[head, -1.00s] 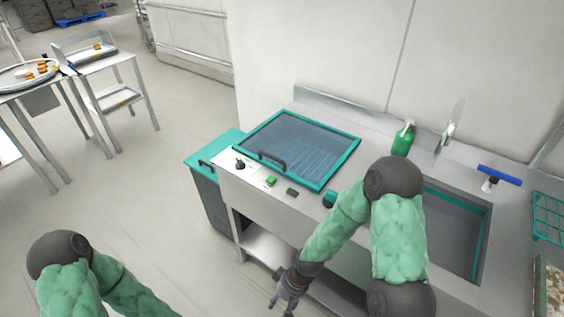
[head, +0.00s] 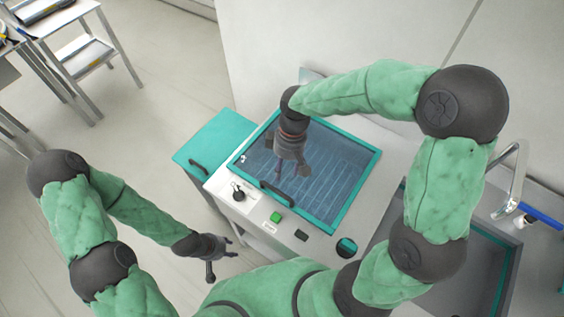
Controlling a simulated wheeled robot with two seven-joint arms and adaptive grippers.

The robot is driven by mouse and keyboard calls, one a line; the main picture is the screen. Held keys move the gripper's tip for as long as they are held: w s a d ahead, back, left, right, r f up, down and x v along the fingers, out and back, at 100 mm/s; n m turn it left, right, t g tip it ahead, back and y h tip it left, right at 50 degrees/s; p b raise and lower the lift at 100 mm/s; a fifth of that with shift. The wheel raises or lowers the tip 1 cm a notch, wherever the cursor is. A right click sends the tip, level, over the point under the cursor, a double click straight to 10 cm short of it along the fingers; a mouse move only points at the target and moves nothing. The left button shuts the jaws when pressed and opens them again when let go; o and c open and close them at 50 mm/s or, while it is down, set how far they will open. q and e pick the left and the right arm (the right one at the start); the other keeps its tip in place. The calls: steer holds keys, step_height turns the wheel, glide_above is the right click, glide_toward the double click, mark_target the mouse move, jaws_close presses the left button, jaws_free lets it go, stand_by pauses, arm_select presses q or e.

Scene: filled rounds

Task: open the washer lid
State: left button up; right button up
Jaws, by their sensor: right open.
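My left gripper (head: 228,257) is open and empty, low in front of the counter and away from the lid.
A black knob (head: 238,196), a green button (head: 277,217) and a dark button (head: 302,235) sit on the front panel. A teal-topped cabinet (head: 215,138) stands to the left. A sink (head: 480,270) with a tap (head: 515,170) is at the right.

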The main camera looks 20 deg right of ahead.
steer(key=b, duration=0.2)
glide_above(281, 188)
steer(key=s, duration=0.3)
steer(key=f, duration=0.6)
steer(key=a+f, duration=0.1)
steer(key=f, duration=0.3)
jaws_close()
